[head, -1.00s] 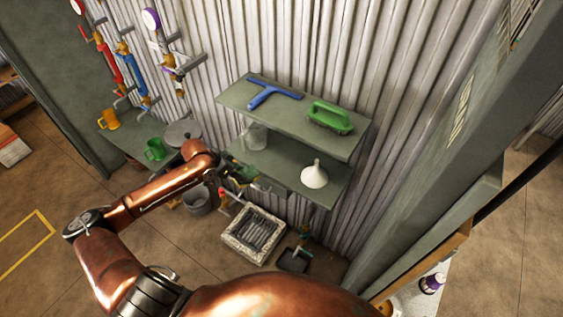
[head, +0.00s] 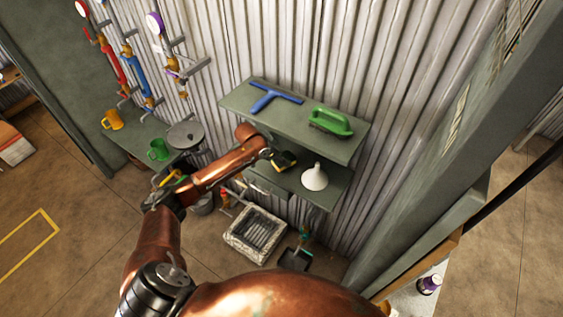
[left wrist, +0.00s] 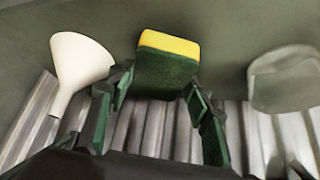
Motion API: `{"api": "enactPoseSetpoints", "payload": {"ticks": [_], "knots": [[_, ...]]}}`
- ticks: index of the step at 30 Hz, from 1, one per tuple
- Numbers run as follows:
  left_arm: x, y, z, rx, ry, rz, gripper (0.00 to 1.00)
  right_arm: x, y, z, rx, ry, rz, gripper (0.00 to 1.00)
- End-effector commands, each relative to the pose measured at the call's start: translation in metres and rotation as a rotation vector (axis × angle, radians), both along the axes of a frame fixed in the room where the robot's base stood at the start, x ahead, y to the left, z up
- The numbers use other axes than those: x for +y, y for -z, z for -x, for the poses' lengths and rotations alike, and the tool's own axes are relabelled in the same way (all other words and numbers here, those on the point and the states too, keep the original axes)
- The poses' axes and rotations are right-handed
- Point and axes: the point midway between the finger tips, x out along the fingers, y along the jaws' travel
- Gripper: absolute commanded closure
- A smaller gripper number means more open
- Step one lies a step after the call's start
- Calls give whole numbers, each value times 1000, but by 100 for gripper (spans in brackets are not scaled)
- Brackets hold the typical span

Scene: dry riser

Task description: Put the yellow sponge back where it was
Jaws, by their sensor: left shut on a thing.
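The yellow sponge with a dark green scouring side (left wrist: 168,65) is between the fingers of my left gripper (left wrist: 158,88), which is shut on it. In the head view the sponge (head: 285,159) and left gripper (head: 273,157) are at the lower green shelf (head: 318,200), left of the white funnel. In the left wrist view the sponge is in front of the shelf surface, between the funnel and a clear jar. I cannot tell whether it touches the shelf. My right gripper is not in view.
The white funnel (head: 314,177) stands close beside the sponge. The clear jar (left wrist: 284,80) is on the other side, hidden in the head view. The upper shelf (head: 345,152) hangs above, with a blue squeegee (head: 272,96) and a green brush (head: 331,122).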

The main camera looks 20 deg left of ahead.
Motion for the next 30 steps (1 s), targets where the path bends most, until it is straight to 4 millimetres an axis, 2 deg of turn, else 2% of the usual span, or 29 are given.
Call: {"api": "enactPoseSetpoints", "payload": {"ticks": [3,6,15,16,23,30], "knots": [[0,17,2,5,-1,0,74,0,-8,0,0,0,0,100],[0,26,1,1,-1,0,74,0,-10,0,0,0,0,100],[0,29,1,1,-1,0,74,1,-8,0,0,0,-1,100],[0,30,1,0,-1,0,54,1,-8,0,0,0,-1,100],[0,29,1,0,0,0,38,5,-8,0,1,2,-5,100],[0,29,1,0,0,0,37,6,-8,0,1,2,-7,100]]}}
